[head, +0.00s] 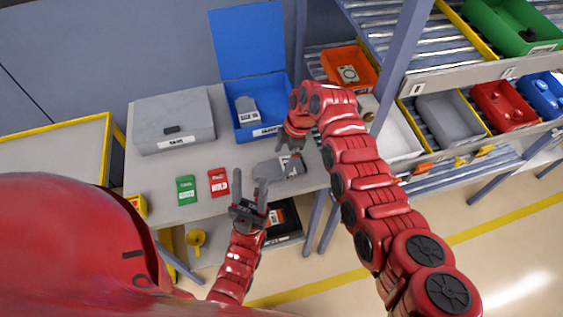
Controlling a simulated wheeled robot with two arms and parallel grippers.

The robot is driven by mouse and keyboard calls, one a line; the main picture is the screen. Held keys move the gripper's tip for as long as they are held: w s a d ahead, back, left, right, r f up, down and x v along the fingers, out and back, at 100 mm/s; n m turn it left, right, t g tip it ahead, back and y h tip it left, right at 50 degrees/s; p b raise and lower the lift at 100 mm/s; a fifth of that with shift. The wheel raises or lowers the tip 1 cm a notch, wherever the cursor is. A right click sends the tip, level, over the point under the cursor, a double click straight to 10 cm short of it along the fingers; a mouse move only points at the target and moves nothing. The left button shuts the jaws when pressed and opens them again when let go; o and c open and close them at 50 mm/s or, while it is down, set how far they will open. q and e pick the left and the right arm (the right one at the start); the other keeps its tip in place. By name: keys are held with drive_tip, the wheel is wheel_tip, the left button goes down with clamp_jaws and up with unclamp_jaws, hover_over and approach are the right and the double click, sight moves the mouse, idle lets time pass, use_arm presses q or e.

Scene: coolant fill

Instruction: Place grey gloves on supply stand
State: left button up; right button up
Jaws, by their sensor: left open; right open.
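A flat grey item that looks like the grey gloves (268,170) lies on the grey-topped stand (220,205), near its right front edge. Its far right part is partly covered by my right gripper (291,156). That gripper points down just above the item, with its jaws open; contact cannot be told. My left gripper (250,194) is open and empty, fingers pointing up, in front of the stand's edge. Another grey item with a pale label (246,109) lies in the open blue box (278,88) at the back of the stand.
A closed grey case (174,118) stands at the back left of the stand. Green (186,190) and red (218,182) packets lie in front. An orange bin (364,62) and a rack of coloured bins are at the right. A yellow funnel (196,238) is below.

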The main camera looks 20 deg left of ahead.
drive_tip(key=b+v, duration=0.3)
drive_tip(key=v, duration=0.6)
